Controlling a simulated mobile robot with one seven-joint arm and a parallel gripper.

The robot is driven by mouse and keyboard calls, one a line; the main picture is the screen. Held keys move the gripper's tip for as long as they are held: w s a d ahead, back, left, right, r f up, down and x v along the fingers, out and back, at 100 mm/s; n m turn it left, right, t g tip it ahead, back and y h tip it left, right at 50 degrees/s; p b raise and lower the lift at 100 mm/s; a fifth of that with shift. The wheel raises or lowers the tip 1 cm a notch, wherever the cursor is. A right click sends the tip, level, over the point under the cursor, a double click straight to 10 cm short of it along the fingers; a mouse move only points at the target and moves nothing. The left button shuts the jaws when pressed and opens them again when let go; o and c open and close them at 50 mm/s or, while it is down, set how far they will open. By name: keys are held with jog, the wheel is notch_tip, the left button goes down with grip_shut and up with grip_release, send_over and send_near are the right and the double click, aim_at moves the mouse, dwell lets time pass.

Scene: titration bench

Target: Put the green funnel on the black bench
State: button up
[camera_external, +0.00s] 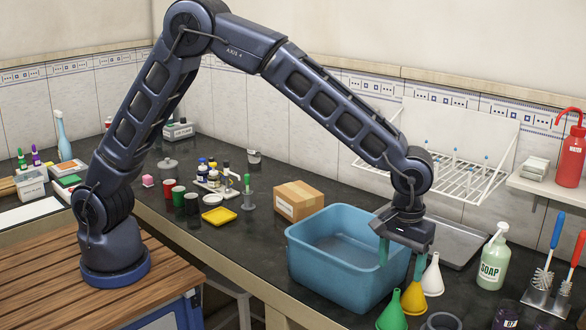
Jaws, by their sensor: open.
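The green funnel (392,317) stands mouth down with its stem up, at the bottom of the view, in front of the blue basin's right corner. It is at the near end of a row with a yellow funnel (413,300) and a white funnel (432,277). What lies directly under the green funnel is hard to make out. My gripper (401,268) points down above the basin's right end, with its two teal fingers apart and nothing seen between them. It is above and behind the green funnel. The black bench (270,246) runs along the wall.
The blue basin (318,268) stands left of the funnels, with a cardboard box (299,200) behind it. A soap bottle (493,262) and brushes (545,275) stand to the right. A grey round rim (441,321) shows right of the green funnel. Bench left of the basin has bare room.

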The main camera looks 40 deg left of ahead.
jog(key=w+a+r+h, duration=0.1)
jog(key=w+a+r, duration=0.45)
jog(key=a, duration=0.45)
jog(key=w+a+r, duration=0.4)
jog(key=a+r, duration=0.3)
jog(key=a, duration=0.3)
jog(key=a+r+t, duration=0.1)
jog(key=a+r, duration=0.3)
jog(key=a, duration=0.5)
jog(key=a+r+t, duration=0.1)
jog(key=a+r, duration=0.3)
jog(key=a, duration=0.5)
jog(key=s+a+r+t, duration=0.1)
jog(key=s+a, duration=0.3)
jog(key=a, duration=0.6)
jog(key=s+a+r, duration=0.2)
jog(key=s+a, duration=0.1)
jog(key=a, duration=0.6)
jog(key=s+a+f+t+y, duration=0.1)
jog(key=s+a+f, duration=0.2)
jog(key=s+a, duration=0.7)
jog(key=shift+s+a+f+t, duration=0.15)
jog(key=shift+s+a+t, duration=0.15)
jog(key=shift+s, duration=0.75)
